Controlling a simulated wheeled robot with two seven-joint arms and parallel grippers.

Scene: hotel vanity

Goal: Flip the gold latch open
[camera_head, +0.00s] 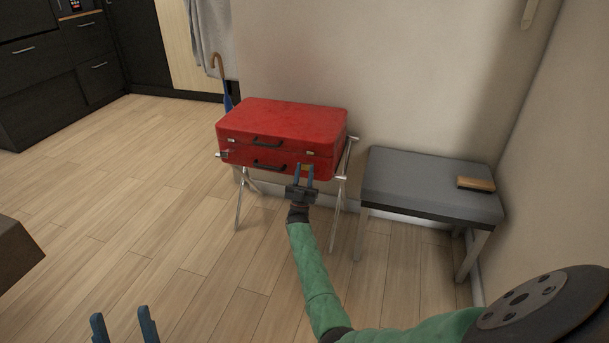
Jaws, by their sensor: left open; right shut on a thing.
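A red suitcase (275,115) lies flat and closed on a folding metal rack. Its front has two black handles, one above the other. The gold latch (305,168) is a small patch on the lower right front, mostly hidden by my fingers. My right gripper (304,170) reaches up to the suitcase front with its two blue fingers around the latch and is shut on it. Whether the latch is tilted is too small to tell. My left gripper (122,321) is open and empty at the bottom left, far from the suitcase.
The rack's thin legs (240,202) stand under the suitcase. A grey bench (425,180) with a brown wallet-like item (476,184) stands to the right. An umbrella (227,95) hangs or leans behind left.

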